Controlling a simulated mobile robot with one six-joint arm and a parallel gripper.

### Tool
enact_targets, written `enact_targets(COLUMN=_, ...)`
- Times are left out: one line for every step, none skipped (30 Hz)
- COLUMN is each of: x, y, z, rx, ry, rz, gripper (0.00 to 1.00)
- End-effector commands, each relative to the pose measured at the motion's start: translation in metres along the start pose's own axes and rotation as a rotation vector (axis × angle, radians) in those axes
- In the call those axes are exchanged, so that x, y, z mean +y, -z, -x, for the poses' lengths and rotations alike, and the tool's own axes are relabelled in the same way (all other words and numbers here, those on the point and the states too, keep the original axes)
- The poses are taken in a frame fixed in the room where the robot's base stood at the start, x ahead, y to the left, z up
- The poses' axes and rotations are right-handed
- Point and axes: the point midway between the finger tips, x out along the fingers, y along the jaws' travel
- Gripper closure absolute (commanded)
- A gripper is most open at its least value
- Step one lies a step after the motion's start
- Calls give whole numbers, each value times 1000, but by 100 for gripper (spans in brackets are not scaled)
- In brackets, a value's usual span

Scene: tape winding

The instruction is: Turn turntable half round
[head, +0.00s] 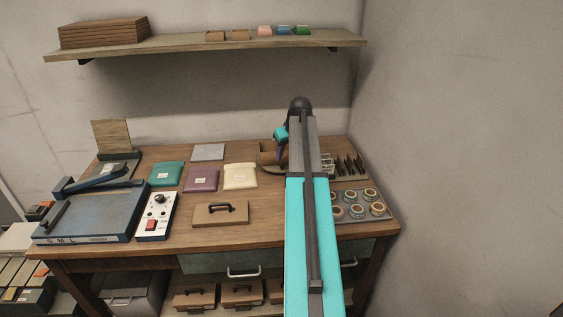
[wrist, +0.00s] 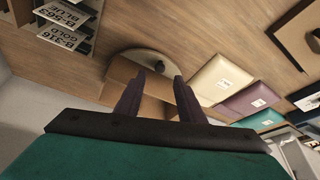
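The turntable (wrist: 138,56) shows in the wrist view as a pale disc at the top middle, with a small dark knob (wrist: 158,66) near its edge. A brown box-like piece (wrist: 115,82) covers much of it. In the head view my arm hides most of that spot; the brown piece (head: 268,158) shows just left of the arm. My gripper (wrist: 157,77) has its two dark fingers apart, over the brown piece and near the knob. In the head view my gripper (head: 283,153) points down there. Contact with the knob or the piece cannot be told.
Cream (head: 240,176), purple (head: 201,179) and teal (head: 167,176) pouches lie left of the turntable. A tray of tape rolls (head: 358,204) and a dark rack (head: 349,166) stand on the right. A handled wooden block (head: 220,213) lies in front. A shelf (head: 200,44) hangs above.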

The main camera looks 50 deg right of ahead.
Motion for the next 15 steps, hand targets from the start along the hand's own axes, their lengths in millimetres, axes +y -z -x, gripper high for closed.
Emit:
enact_targets(x=0, y=0, z=-6, rx=-2, ry=1, rz=0, gripper=65)
enact_targets(x=0, y=0, z=-9, rx=-2, ry=1, rz=0, gripper=65)
enact_targets(x=0, y=1, z=-14, rx=-2, ry=1, rz=0, gripper=65)
enact_targets(x=0, y=1, z=-17, rx=-2, ry=1, rz=0, gripper=65)
enact_targets(x=0, y=0, z=-21, rx=-2, ry=1, rz=0, gripper=65)
enact_targets(x=0, y=0, z=-25, rx=-2, ry=1, rz=0, gripper=65)
enact_targets(x=0, y=0, z=-28, rx=-2, ry=1, rz=0, gripper=65)
enact_targets(x=0, y=0, z=-31, rx=-2, ry=1, rz=0, gripper=65)
enact_targets(x=0, y=1, z=-35, rx=-2, ry=1, rz=0, gripper=65)
enact_targets(x=0, y=1, z=-38, rx=-1, ry=1, rz=0, gripper=65)
enact_targets(x=0, y=1, z=-41, rx=-1, ry=1, rz=0, gripper=65)
enact_targets(x=0, y=0, z=-44, rx=-1, ry=1, rz=0, gripper=65)
enact_targets(x=0, y=0, z=-46, rx=-1, ry=1, rz=0, gripper=65)
enact_targets(x=0, y=0, z=-48, rx=-1, ry=1, rz=0, gripper=65)
enact_targets(x=0, y=0, z=-50, rx=-1, ry=0, rz=0, gripper=65)
